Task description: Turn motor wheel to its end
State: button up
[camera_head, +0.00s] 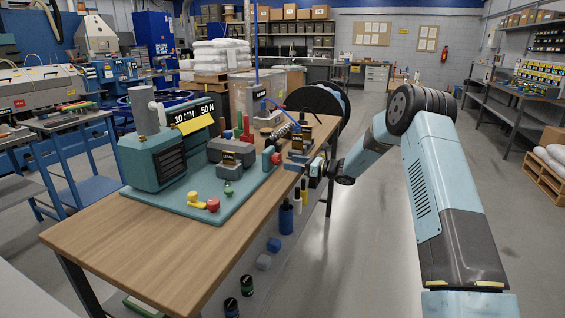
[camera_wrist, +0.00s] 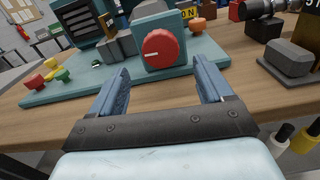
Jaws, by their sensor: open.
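The motor wheel is a round red knob (camera_wrist: 166,47) on the face of a teal block, with a short white mark toward its left side in the wrist view. In the head view the red knob (camera_head: 276,158) shows small at the right edge of the teal base plate (camera_head: 160,203). My gripper (camera_wrist: 162,68) is open and empty. Its two blue fingers point toward the knob, one on each side in the picture, and the knob appears apart from them. In the head view my gripper (camera_head: 314,170) is beside the table's right edge.
A teal machine (camera_head: 150,155) stands on the plate, with yellow, red and green knobs near its front. A grey block (camera_wrist: 291,58) and dark cylinder lie to the right in the wrist view. Bottles stand below the wooden table (camera_head: 130,250).

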aim_at(280, 160)
jog(key=shift+x, duration=3.05)
jog(key=shift+c, duration=0.3)
